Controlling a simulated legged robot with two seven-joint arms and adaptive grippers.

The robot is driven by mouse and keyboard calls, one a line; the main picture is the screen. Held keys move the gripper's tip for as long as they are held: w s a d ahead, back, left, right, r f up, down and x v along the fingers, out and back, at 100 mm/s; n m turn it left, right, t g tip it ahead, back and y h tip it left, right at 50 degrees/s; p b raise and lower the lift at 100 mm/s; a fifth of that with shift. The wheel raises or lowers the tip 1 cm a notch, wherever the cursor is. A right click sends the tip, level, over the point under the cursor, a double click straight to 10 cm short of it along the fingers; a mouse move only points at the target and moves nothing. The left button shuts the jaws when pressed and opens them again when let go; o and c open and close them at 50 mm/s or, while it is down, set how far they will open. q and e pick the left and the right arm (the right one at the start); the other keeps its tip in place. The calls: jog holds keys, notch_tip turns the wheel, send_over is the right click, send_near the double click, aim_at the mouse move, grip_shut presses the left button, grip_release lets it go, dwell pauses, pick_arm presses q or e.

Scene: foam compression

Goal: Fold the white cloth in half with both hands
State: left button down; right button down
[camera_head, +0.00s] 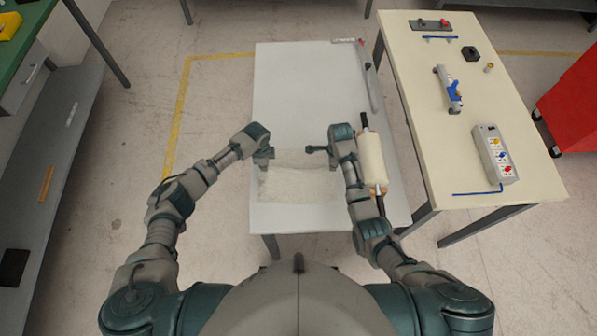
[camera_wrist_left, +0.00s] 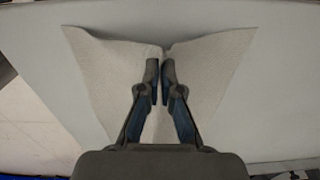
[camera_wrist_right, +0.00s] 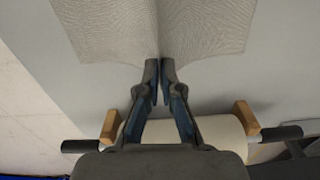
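The white cloth (camera_head: 290,186) lies on the near part of the pale table, between my two grippers in the head view. My left gripper (camera_head: 267,157) is at its far left part. In the left wrist view the fingers (camera_wrist_left: 161,72) are together on the cloth (camera_wrist_left: 105,65), which creases at the fingertips. My right gripper (camera_head: 313,150) is at the far right part. In the right wrist view its fingers (camera_wrist_right: 160,72) are together at the edge of the cloth (camera_wrist_right: 215,22), which creases into the tips. My right forearm hides some of the table beside the cloth.
A white roller with dark handles (camera_head: 371,160) lies right of my right forearm; its wooden supports (camera_wrist_right: 246,118) show in the right wrist view. The far half of the pale table (camera_head: 300,85) is mostly clear. A cream table (camera_head: 430,110) with tools stands to the right.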

pick_arm(q)
jog(key=shift+r, duration=0.3)
pick_arm(e)
jog(key=shift+r, duration=0.3)
pick_arm(q)
jog(key=shift+w+f, duration=0.1)
pick_arm(e)
jog(key=shift+f, duration=0.15)
